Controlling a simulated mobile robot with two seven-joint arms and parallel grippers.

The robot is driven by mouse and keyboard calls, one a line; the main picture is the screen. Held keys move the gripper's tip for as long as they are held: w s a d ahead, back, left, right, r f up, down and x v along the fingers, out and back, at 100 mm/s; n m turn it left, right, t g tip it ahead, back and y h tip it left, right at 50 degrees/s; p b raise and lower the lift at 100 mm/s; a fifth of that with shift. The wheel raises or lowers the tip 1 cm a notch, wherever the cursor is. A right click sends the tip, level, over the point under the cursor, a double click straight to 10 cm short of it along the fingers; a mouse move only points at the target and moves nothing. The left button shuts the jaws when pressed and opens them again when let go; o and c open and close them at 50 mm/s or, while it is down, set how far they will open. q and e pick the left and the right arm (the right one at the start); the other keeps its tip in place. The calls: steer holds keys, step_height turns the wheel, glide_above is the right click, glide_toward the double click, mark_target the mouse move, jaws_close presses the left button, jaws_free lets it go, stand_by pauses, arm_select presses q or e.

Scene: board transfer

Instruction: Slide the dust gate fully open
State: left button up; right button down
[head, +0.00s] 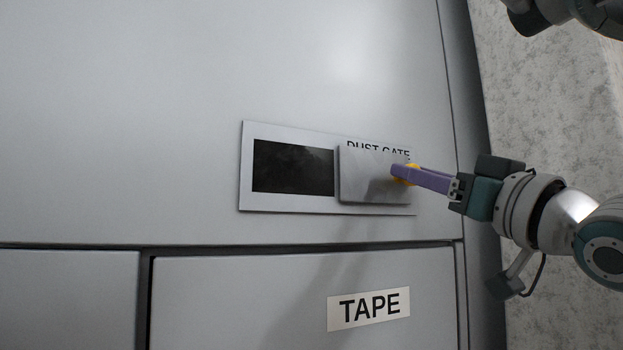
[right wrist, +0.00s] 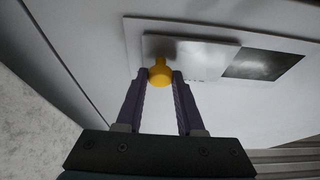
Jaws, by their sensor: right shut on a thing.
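The dust gate's grey sliding plate (head: 365,175) sits at the right part of its pale frame (head: 290,206) on the cabinet front. To its left the dark opening (head: 293,167) is uncovered. The plate partly hides the DUST GATE lettering. My right gripper (head: 402,173) comes in from the right and is shut on the plate's yellow knob. In the right wrist view the yellow knob (right wrist: 160,72) is between the fingertips of the right gripper (right wrist: 161,78), with the plate (right wrist: 195,52) and the dark opening (right wrist: 262,64) beyond. My left gripper does not show.
Below the gate is a closed panel with a TAPE label (head: 368,308). The cabinet front (head: 130,110) is flat and clear to the left. A mottled grey wall (head: 555,110) lies to the right, behind my arm.

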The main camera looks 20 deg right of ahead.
steer(key=c, duration=0.8)
jaws_free()
steer(key=shift+d, duration=0.35)
steer(key=shift+o, duration=1.3)
steer(key=shift+a, duration=0.1)
steer(key=shift+f, duration=0.1)
steer(key=b+v, duration=0.7)
steer(key=v, duration=0.2)
steer(key=shift+s, duration=0.5)
